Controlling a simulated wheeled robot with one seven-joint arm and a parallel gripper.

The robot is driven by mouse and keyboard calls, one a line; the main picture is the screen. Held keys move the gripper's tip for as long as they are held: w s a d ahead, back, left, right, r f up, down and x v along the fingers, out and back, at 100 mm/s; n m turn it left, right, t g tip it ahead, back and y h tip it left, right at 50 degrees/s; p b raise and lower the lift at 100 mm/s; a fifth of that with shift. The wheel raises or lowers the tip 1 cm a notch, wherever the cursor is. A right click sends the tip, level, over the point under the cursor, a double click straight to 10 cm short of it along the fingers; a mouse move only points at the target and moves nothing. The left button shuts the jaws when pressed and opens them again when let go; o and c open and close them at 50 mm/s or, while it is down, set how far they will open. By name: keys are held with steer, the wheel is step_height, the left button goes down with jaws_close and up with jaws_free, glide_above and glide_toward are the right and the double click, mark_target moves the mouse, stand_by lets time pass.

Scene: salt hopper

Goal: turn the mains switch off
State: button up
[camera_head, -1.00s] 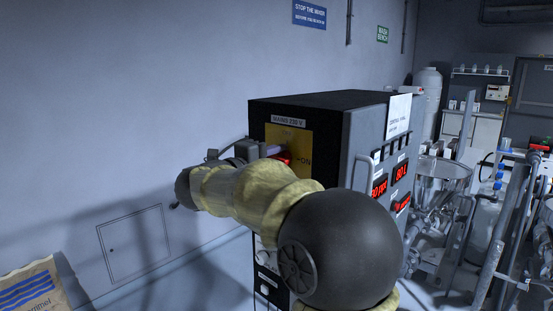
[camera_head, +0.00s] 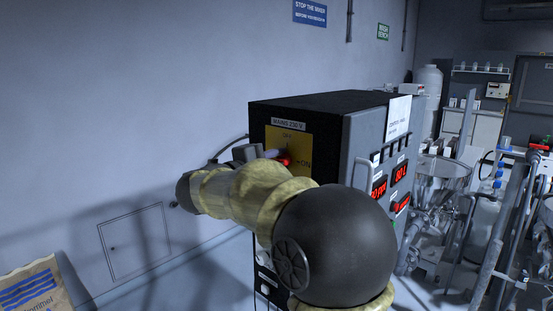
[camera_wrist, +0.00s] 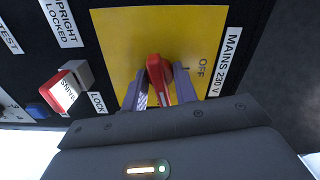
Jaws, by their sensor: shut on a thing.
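The mains switch is a red lever (camera_wrist: 159,80) on a yellow plate (camera_wrist: 112,50) under the MAINS 230 V label. In the wrist view it stands between my gripper's two fingers (camera_wrist: 162,92), which are shut on it. The OFF mark (camera_wrist: 201,68) shows uncovered to the right of the lever. In the head view, a bit of the red lever (camera_head: 286,162) shows beyond my gripper (camera_head: 272,155), just left of the ON mark (camera_head: 304,163). OFF is above it on the plate (camera_head: 303,143). My gripper hides part of the lever, so its exact angle is hard to tell.
The plate is on the side of a black-topped cabinet (camera_head: 325,106). Several red displays and handles are on the cabinet front. Pipework and a hopper (camera_head: 438,172) stand right.

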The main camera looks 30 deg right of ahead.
steer(key=n+p, duration=0.3)
steer(key=n, duration=0.1)
steer(key=shift+r, duration=0.2)
steer(key=n+p, duration=0.8)
steer(key=shift+n+p, duration=0.3)
steer(key=shift+p, duration=0.05)
steer(key=n+p, duration=0.3)
steer(key=shift+f, duration=0.15)
steer(key=o, duration=0.6)
steer(key=shift+a+f, duration=0.1)
steer(key=b+v, duration=0.4)
steer(key=v, duration=1.3)
steer(key=shift+a+b, duration=0.2)
steer(key=shift+b, duration=0.2)
